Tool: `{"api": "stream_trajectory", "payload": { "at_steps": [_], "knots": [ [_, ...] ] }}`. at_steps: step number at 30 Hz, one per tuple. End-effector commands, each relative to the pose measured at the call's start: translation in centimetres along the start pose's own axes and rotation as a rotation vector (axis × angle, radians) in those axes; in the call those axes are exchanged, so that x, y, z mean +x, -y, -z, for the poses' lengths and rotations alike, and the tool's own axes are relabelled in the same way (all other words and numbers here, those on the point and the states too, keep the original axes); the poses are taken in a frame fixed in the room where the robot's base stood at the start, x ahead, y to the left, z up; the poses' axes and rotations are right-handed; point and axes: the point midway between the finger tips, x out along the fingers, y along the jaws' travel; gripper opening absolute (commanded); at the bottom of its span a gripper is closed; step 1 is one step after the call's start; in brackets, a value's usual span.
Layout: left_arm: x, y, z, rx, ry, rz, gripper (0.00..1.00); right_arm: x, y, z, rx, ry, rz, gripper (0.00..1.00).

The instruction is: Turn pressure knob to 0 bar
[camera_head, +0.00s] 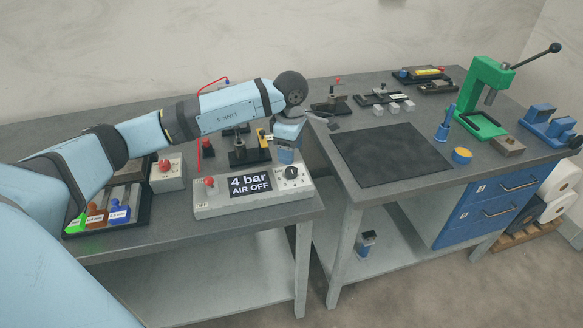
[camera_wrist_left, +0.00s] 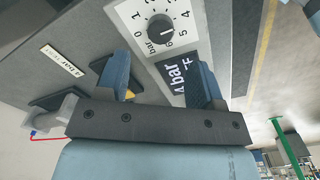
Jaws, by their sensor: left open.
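The pressure knob (camera_head: 291,172) is a black round dial at the right end of a light grey control box (camera_head: 225,204). The box display (camera_head: 250,185) reads "4 bar AIR OFF". In the left wrist view the knob (camera_wrist_left: 160,29) sits at the top, ringed by numbers from 0 to 6; its exact pointer position is hard to read. My left gripper (camera_head: 286,155) is just above and behind the knob in the head view. In the left wrist view its two fingers (camera_wrist_left: 163,76) are apart with nothing between them, and the knob lies beyond them. My right gripper is not in view.
A red button (camera_head: 210,183) is on the box's left part. A smaller box (camera_head: 167,172) with a red button and a tray of coloured parts (camera_head: 110,213) stand further left. A black mat (camera_head: 390,158) and a green press (camera_head: 484,95) are on the right bench.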

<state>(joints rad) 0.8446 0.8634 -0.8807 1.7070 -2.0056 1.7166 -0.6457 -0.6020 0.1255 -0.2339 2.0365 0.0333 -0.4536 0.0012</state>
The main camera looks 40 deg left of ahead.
Motion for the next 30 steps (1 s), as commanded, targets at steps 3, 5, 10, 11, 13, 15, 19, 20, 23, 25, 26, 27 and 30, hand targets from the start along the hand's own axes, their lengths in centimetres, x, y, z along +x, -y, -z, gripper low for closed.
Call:
{"api": "stream_trajectory", "payload": {
  "at_steps": [3,5,10,11,13,15,19,20,23,25,26,27,30],
  "knots": [
    [2.6,0.1,0.0,0.0,-0.001,0.004,0.61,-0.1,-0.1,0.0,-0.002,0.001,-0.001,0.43],
    [3.7,0.1,0.0,0.0,0.0,0.003,0.61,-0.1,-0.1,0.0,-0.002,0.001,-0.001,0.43],
    [5.8,0.1,-0.1,0.0,0.001,0.001,0.61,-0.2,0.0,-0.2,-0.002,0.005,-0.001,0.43],
    [6.1,0.0,-0.1,0.0,0.001,0.001,0.61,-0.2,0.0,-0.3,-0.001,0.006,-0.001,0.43],
    [6.5,0.1,0.0,0.0,0.001,0.002,0.61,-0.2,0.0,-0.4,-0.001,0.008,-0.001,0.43],
    [6.8,0.1,0.0,0.0,0.001,0.002,0.61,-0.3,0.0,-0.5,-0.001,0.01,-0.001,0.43],
    [6.8,0.1,0.0,0.0,0.001,0.001,0.61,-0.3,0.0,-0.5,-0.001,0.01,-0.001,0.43],
    [6.8,0.1,0.0,0.0,0.001,0.001,0.61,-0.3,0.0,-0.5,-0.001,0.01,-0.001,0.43],
    [6.8,0.0,0.0,0.0,0.001,0.001,0.61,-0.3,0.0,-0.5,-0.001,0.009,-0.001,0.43],
    [6.8,0.0,0.0,0.0,0.001,0.001,0.45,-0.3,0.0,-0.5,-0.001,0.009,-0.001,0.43],
    [6.8,0.0,0.0,0.0,0.001,0.001,0.38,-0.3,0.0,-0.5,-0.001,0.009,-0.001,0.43],
    [6.8,0.0,0.0,0.0,0.001,0.001,0.29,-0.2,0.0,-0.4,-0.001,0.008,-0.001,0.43],
    [6.8,0.0,0.0,0.0,0.001,0.001,0.12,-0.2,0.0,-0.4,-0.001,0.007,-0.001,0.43]
  ]
}}
